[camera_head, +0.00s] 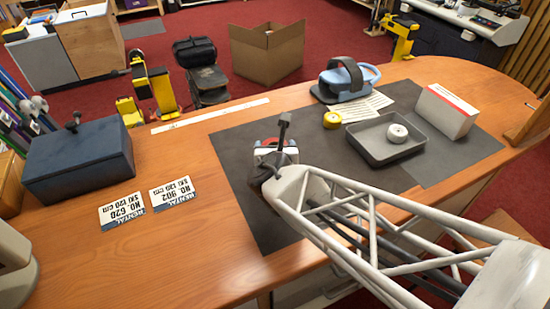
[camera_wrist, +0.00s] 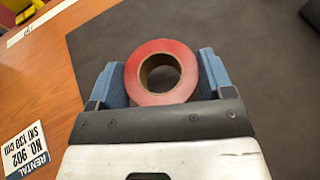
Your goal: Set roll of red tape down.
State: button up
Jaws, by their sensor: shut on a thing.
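The roll of red tape (camera_wrist: 183,61) is between the two blue fingers of my gripper (camera_wrist: 161,78) in the wrist view, with its open core facing the camera. The fingers are shut on its sides. In the head view my gripper (camera_head: 272,150) is over the left part of the dark grey mat (camera_head: 235,187), and only a little of the red roll shows there. I cannot tell whether the roll touches the mat or is held above it.
Two rental cards (camera_head: 122,210) and a blue box (camera_head: 79,160) lie left. The mat's front left is clear.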

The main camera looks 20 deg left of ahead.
jog(key=shift+f, duration=1.7)
jog(key=shift+f, duration=0.2)
jog(key=o, duration=0.9)
jog(key=shift+o, duration=0.2)
jog(key=shift+r, duration=0.1)
jog(key=shift+s+r, duration=0.1)
jog(key=shift+s+d+r, duration=0.25)
jog(key=shift+s+r, duration=0.05)
jog(key=shift+s, duration=0.3)
jog(key=v, duration=1)
jog(key=shift+s+d, duration=0.15)
jog(key=shift+d, duration=0.05)
